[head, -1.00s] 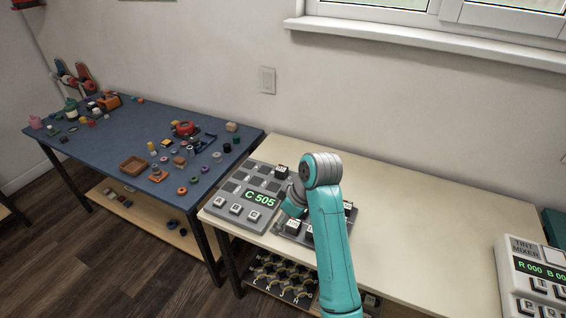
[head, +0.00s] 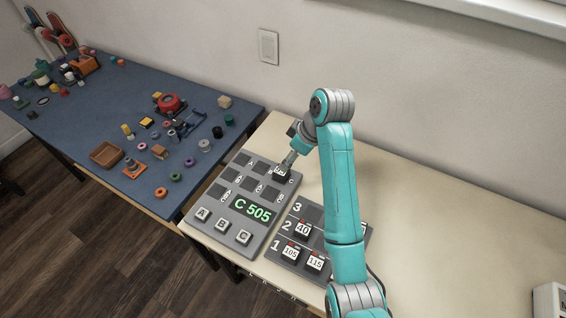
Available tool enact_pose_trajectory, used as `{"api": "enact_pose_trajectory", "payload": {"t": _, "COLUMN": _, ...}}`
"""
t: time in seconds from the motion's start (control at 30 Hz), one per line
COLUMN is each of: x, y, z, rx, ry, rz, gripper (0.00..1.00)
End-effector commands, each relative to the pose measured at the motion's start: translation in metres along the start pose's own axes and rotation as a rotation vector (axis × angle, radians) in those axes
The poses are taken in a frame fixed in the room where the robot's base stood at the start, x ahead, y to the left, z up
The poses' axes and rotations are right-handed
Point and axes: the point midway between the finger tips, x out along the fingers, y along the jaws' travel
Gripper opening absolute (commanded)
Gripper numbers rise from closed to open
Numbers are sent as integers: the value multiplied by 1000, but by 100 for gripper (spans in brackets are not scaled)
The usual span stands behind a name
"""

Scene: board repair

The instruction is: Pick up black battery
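A black battery (head: 279,177) with a white label sits at the upper right slot of the grey board (head: 234,188) whose display reads "C 505". My gripper (head: 286,165) is right at this battery, its fingers reaching down to the top and partly covering it. Whether the fingers are closed around it is too small to tell. More black batteries with white labels sit in the dark numbered rack (head: 289,231) to the right: one marked 40 (head: 303,231), one 105 (head: 290,253) and one 115 (head: 315,263). My arm hides the rack's right part.
The other board slots look empty; keys A, B and C line its front. The blue table (head: 75,125) at left holds many small parts and a brown tray (head: 106,155).

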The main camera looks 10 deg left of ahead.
Motion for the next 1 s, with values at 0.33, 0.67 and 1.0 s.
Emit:
{"api": "enact_pose_trajectory", "payload": {"t": 0.33, "x": 46, "y": 0, "z": 1, "rx": -1, "ry": -1, "rz": -2, "gripper": 73}}
{"api": "enact_pose_trajectory", "payload": {"t": 0.67, "x": 77, "y": 2, "z": 4, "rx": 1, "ry": -2, "rz": -2, "gripper": 73}}
{"api": "enact_pose_trajectory", "payload": {"t": 1.0, "x": 102, "y": 3, "z": 5, "rx": 0, "ry": 0, "rz": 0, "gripper": 73}}
